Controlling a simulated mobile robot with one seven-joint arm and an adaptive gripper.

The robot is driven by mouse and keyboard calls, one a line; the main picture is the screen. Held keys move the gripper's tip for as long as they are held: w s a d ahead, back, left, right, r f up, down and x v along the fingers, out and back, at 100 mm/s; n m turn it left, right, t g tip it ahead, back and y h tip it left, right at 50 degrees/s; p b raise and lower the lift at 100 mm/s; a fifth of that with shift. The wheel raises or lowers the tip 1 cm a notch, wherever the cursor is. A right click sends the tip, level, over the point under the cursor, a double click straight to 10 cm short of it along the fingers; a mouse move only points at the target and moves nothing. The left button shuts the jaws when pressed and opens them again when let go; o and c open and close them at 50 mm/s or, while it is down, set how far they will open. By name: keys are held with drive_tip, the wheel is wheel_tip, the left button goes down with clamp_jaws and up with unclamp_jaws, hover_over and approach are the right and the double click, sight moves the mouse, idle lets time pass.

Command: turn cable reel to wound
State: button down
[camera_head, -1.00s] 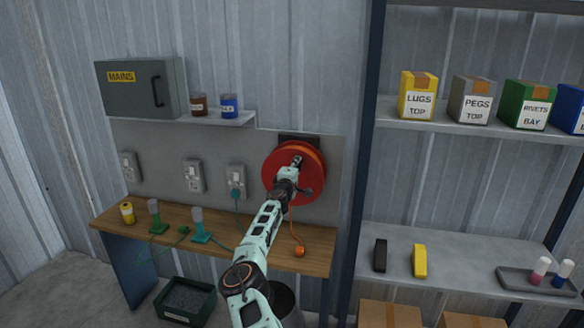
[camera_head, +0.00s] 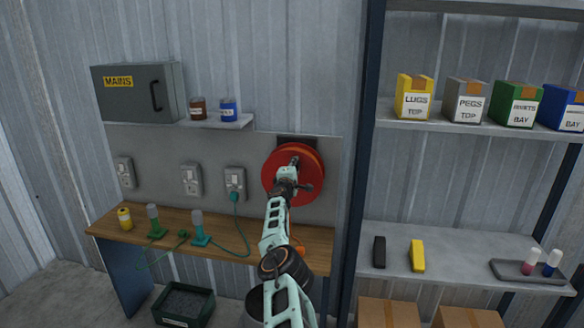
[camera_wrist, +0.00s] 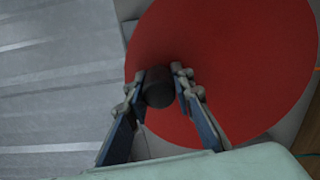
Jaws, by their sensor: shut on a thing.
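The red cable reel (camera_head: 312,185) is mounted on the grey wall panel, above the right end of the wooden bench. In the wrist view its red face (camera_wrist: 220,60) fills much of the picture. A dark crank knob (camera_wrist: 159,86) stands out from the face. My gripper (camera_wrist: 162,88) has its two fingers on either side of the knob and is shut on it. In the head view my gripper (camera_head: 294,168) is in front of the reel and hides part of its face. The orange cable end (camera_head: 299,251) shows partly behind my arm, below the reel.
The bench (camera_head: 270,240) holds a yellow can (camera_head: 124,217) and green plugs with leads. The mains box (camera_head: 137,91) and a small shelf of tins are to the upper left. A shelf rack (camera_head: 362,150) stands close to the reel's right.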

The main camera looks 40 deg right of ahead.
drive_tip(key=shift+s+d+r, duration=0.1)
drive_tip(key=shift+s+d, duration=0.1)
drive_tip(key=c, duration=2.1)
unclamp_jaws()
drive_tip(key=o, duration=0.4)
drive_tip(key=shift+s+a, duration=0.1)
drive_tip(key=shift+a, duration=0.05)
drive_tip(key=shift+o, duration=0.2)
drive_tip(key=shift+a, duration=0.1)
drive_tip(key=shift+w, duration=0.2)
drive_tip(key=shift+w+a, duration=0.15)
drive_tip(key=shift+w, duration=0.05)
drive_tip(key=shift+r, duration=0.1)
